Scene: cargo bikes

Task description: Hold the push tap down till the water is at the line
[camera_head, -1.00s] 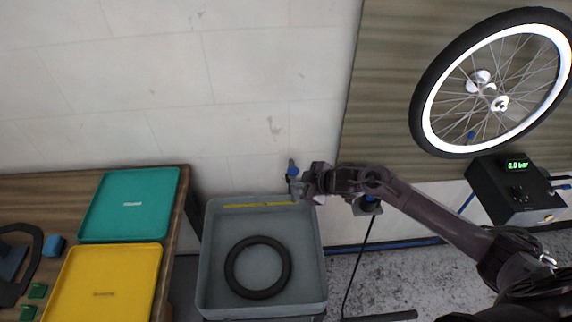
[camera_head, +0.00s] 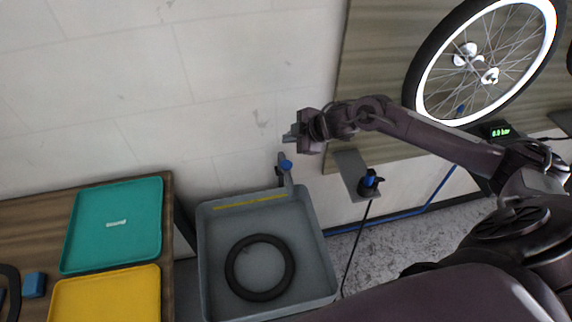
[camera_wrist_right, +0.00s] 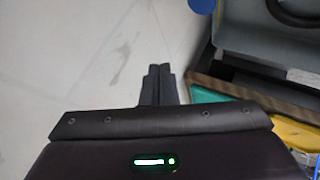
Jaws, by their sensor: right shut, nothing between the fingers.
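The push tap (camera_head: 285,165) has a blue top and stands on a grey post at the back right corner of the grey basin (camera_head: 207,250). A yellow line (camera_head: 250,201) runs along the basin's inner back wall. A black tube ring (camera_head: 231,268) lies in the basin. I cannot tell the water level. My right gripper (camera_head: 289,137) is above the tap, apart from it, with its fingers pointing left. In the right wrist view its fingers (camera_wrist_right: 158,85) are shut with nothing between them. A blue round thing shows at that view's top edge. My left gripper is not in view.
A teal tray (camera_head: 85,225) and a yellow tray (camera_head: 110,295) lie on the wooden bench at the left, with a blue block (camera_head: 34,285). A bicycle wheel (camera_head: 416,80) hangs at the upper right. A black-and-blue fitting (camera_head: 369,183) with a hose sits right of the tap.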

